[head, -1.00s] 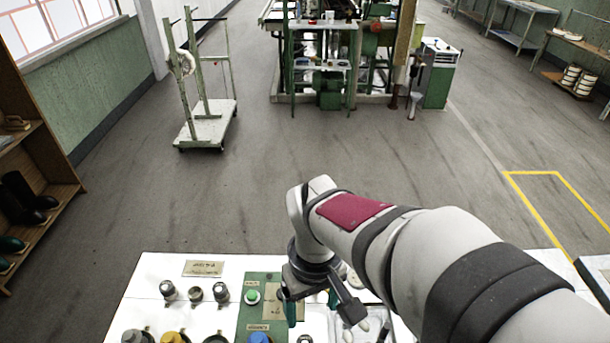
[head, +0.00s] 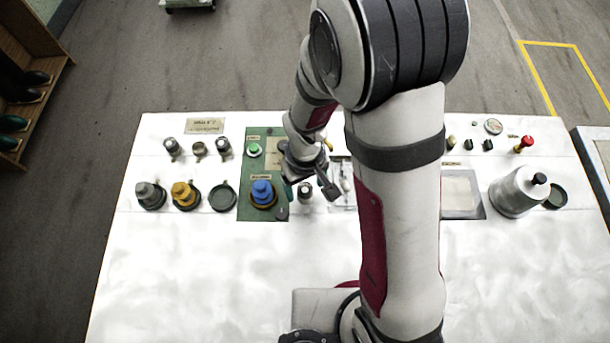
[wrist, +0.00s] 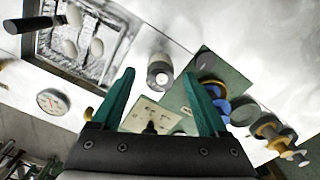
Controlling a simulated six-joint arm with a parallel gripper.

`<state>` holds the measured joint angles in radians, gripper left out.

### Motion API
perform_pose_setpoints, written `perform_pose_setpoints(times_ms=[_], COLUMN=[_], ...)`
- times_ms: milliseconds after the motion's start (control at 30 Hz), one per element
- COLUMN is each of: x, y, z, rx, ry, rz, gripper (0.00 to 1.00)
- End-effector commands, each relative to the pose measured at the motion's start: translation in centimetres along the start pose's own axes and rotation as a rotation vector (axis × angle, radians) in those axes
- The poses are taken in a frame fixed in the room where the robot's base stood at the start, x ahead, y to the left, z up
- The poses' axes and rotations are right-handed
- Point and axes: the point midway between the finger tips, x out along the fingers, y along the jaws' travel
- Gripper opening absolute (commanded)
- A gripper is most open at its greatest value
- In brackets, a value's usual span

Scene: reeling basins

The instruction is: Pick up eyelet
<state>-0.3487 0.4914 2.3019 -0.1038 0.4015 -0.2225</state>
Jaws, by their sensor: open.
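My gripper (wrist: 157,80) is open and empty in the wrist view, with its two green fingers apart. A small pale cylinder (wrist: 160,72) with a dark round centre shows between and just beyond the fingertips. It may be the eyelet, but I cannot tell for sure. In the head view this cylinder (head: 305,192) stands on the white table, right of the green panel (head: 259,145). My gripper is beside it there, partly hidden by my own wrist.
The green panel holds a blue-topped stack (head: 262,192) and a green button (head: 254,150). A yellow piece (head: 185,194) and grey pieces stand to the left. A tray with white cocoons (wrist: 80,45) lies beside the cylinder. A metal can (head: 518,191) stands right.

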Motion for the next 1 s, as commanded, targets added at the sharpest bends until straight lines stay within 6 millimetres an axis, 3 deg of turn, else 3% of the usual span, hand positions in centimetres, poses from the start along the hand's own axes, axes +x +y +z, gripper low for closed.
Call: perform_pose_setpoints(times_ms=[33,467,767,1000], x=[0.0,-0.1,-0.2,-3.0], y=[0.0,0.0,0.0,0.0], z=[0.0,0.0,0.0,-0.1], rx=[0.000,0.000,0.000,0.000], ry=[0.000,0.000,0.000,0.004], rz=[0.000,0.000,0.000,0.000], gripper=[0.75,0.00,0.00,0.00])
